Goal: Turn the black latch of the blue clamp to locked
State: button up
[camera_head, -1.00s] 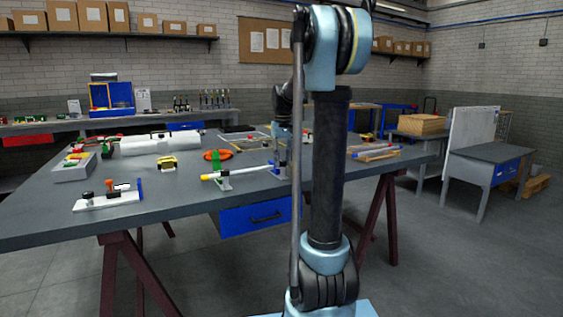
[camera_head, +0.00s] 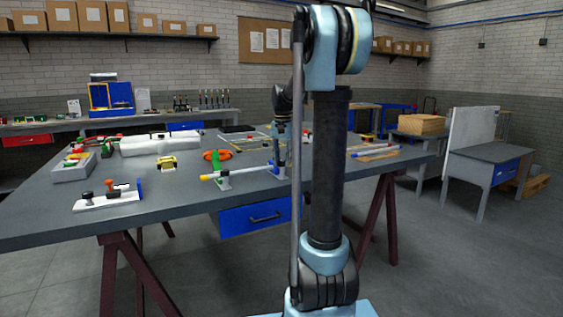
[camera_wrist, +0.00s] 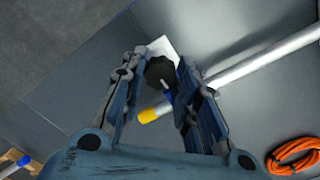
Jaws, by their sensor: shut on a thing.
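My gripper (camera_wrist: 160,80) points down over the near part of the table. Its fingers are closed around a black knob-like latch (camera_wrist: 159,69) in the wrist view. A small blue part (camera_wrist: 167,90), probably of the blue clamp, shows just below the latch; the fingers hide most of the clamp. A pale plate (camera_wrist: 162,46) lies under them. A silver rod (camera_wrist: 270,60) with a yellow end (camera_wrist: 150,115) lies beside the fingers. In the head view my gripper (camera_head: 281,166) is at the rod's right end, too small to show the latch. The latch's turn angle is unclear.
An orange coiled cable (camera_wrist: 293,156) lies near the rod, and also shows in the head view (camera_head: 217,155). A white plate with knobs (camera_head: 108,197) stands at the left front. The table's edge and floor are close by. Bare tabletop (camera_head: 170,195) lies left of the rod.

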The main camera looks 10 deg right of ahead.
aim_at(282, 161)
dwell(0.3)
jog(key=o, duration=1.1)
jog(key=shift+c, duration=0.2)
jog(key=shift+r, duration=0.1)
notch_tip(282, 161, up, 12)
